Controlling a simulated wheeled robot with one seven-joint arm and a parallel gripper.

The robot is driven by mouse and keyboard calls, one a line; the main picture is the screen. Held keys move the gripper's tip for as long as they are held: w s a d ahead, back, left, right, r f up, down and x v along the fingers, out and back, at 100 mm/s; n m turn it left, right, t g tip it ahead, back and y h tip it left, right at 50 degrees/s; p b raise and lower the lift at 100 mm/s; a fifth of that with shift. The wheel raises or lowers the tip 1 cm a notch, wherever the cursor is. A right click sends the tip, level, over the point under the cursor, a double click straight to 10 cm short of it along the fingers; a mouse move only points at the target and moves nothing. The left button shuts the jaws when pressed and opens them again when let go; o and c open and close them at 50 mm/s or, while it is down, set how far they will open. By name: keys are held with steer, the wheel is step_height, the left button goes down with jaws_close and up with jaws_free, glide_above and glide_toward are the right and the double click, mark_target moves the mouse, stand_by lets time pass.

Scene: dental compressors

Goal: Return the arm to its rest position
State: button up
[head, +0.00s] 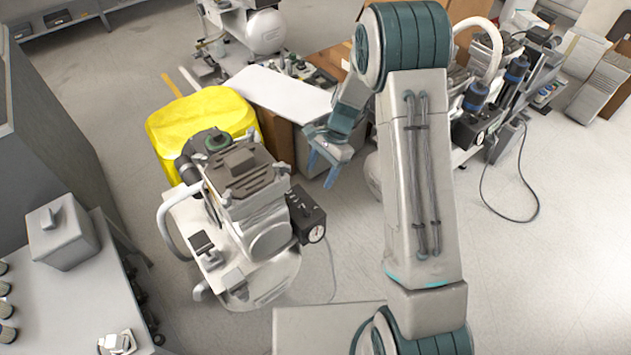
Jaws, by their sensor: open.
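My gripper (327,165) is in the middle of the head view, with its blue fingers pointing down and left. It is open, and I see nothing between the fingers. It hangs to the right of the near dental compressor (238,185) and above the floor, apart from the machine as far as I can tell. My arm is raised and bent, and its links fill the right centre of the view, hiding part of what stands behind.
A yellow-lined bin (203,118) stands behind the near compressor. A white board (282,92) lies behind my gripper. Other compressor equipment (485,95) stands at right with a cable (537,200) on the floor. A bench (75,300) is at lower left. Floor (570,250) at right is clear.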

steer(key=shift+w+d+r, duration=0.15)
steer(key=shift+d+r, duration=0.05)
steer(key=shift+r, duration=0.25)
steer(key=s+d+r+n+t+h+p, duration=0.1)
steer(key=s+d+r+n+p, duration=0.2)
steer(key=s+r, duration=0.4)
steer(key=s+d+r+n+t+h+p, duration=0.1)
steer(key=s+r+p, duration=0.5)
steer(key=r, duration=1)
steer(key=s+d+r+n+t+h+p, duration=0.1)
steer(key=s+d+r+n+t+p, duration=0.2)
steer(key=s+r, duration=0.6)
step_height(320, 180, up, 3)
steer(key=d+n+p, duration=0.1)
steer(key=d+n, duration=0.1)
steer(key=n, duration=0.1)
steer(key=shift+s+d+n+h, duration=0.25)
steer(key=shift+d+n+h, duration=0.1)
steer(key=shift+n+h, duration=0.05)
steer(key=shift+f, duration=0.1)
